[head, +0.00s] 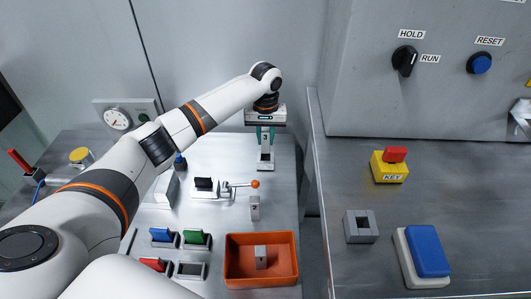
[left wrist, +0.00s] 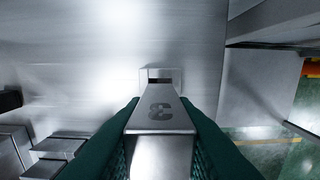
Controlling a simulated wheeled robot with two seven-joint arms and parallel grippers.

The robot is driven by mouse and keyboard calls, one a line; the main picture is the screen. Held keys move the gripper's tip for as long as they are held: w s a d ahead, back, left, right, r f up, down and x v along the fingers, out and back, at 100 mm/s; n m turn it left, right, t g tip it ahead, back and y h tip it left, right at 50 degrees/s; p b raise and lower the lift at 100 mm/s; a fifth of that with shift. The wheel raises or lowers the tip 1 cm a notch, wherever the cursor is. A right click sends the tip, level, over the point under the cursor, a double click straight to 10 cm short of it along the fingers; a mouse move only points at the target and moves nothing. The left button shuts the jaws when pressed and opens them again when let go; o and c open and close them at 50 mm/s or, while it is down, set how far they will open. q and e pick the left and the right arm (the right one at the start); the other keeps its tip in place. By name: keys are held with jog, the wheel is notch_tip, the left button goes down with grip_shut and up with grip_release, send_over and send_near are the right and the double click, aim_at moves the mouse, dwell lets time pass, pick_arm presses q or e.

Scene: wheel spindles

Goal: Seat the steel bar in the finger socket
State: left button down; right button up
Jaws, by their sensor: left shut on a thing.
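My left gripper (head: 265,135) has its green fingers shut on a steel bar (head: 265,151) marked 3, held upright over the back right of the light plate. In the left wrist view the bar (left wrist: 160,118) runs away between the fingers (left wrist: 160,135). Its far end is at a small pale socket (left wrist: 174,74) with a dark slot, and it covers part of the slot. I cannot tell whether the tip is inside the slot or just above it. My right gripper is not in view.
A lever clamp with an orange knob (head: 255,184) and a grey upright block (head: 255,208) stand in front of the bar. An orange tray (head: 233,280) holds another metal block (head: 261,252). A grey cabinet (head: 420,70) rises at right, beyond the gap beside the plate.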

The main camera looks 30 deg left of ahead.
aim_at(266, 150)
pick_arm(q)
notch_tip(266, 150, down, 6)
jog(key=shift+r, duration=0.2)
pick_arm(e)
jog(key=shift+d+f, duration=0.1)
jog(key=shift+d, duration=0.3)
pick_arm(q)
jog(key=c, duration=1.2)
grip_release()
jog(key=shift+f, duration=0.1)
notch_tip(266, 150, up, 12)
jog(key=shift+r, duration=0.2)
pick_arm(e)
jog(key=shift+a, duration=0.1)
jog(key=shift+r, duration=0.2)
